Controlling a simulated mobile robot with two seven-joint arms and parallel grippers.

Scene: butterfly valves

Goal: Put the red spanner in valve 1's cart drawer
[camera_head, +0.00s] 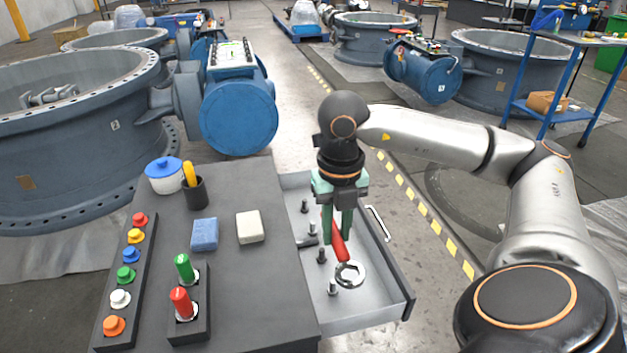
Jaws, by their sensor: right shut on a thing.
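The red spanner (339,243) has a red handle and a silver ring end that points toward the near side. My right gripper (337,226) is shut on its handle and points down over the open cart drawer (372,313). The spanner is over or inside the drawer; I cannot tell whether it touches the drawer floor. Several dark bolts or pegs (321,256) stand in the grey drawer. The drawer sticks out from the right side of the dark cart (250,300). My left gripper is not in view.
Large valves (75,130) stand behind.

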